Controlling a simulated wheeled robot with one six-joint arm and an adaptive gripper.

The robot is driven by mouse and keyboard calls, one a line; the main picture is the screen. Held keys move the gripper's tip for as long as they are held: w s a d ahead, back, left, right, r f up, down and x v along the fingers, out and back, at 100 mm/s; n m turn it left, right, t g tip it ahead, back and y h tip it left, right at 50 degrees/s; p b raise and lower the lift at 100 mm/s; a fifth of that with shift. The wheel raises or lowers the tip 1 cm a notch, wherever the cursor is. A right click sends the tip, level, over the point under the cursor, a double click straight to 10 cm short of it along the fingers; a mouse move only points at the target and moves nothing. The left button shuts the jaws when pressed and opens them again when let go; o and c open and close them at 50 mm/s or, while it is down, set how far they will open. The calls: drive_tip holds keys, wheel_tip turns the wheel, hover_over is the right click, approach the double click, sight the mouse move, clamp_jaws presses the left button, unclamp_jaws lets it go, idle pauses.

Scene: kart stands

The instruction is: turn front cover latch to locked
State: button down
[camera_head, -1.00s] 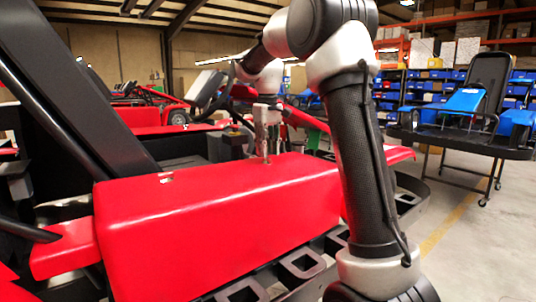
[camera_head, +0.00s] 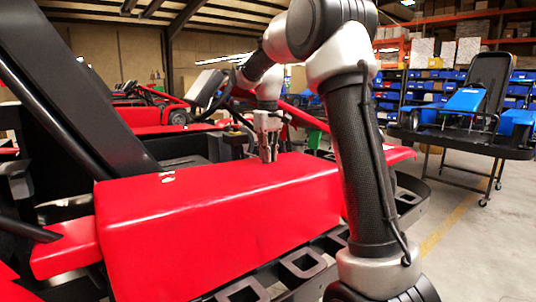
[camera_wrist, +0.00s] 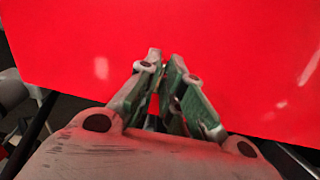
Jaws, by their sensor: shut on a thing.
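The red cover (camera_head: 215,215) is a long glossy box-shaped panel on the kart, lying across the middle of the head view. It also fills most of the wrist view (camera_wrist: 230,50). My gripper (camera_head: 268,158) points down at the far right part of the cover's top. In the wrist view my gripper (camera_wrist: 163,75) has its fingers close together against the red surface. It is shut on the front cover latch, which the fingers hide, so I cannot read the latch's angle. A small pale fitting (camera_head: 167,179) shows on the cover's top, to the left, apart from my gripper.
A black kart frame bar (camera_head: 75,95) rises at the left. A black slotted bumper rail (camera_head: 300,262) runs along the cover's front. A kart on a stand (camera_head: 480,115) is at the right, with open floor (camera_head: 455,215) before it. Shelves with blue bins stand behind.

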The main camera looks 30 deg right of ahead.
drive_tip(key=m, duration=0.4)
drive_tip(key=shift+m, duration=0.3)
drive_tip(key=m, duration=0.4)
drive_tip(key=shift+a+m, duration=0.15)
drive_tip(key=shift+m, duration=0.15)
drive_tip(key=m, duration=0.4)
drive_tip(key=shift+w, duration=0.1)
drive_tip(key=shift+m, duration=2.1)
drive_tip(key=c, duration=1.6)
unclamp_jaws()
drive_tip(key=shift+o, duration=0.2)
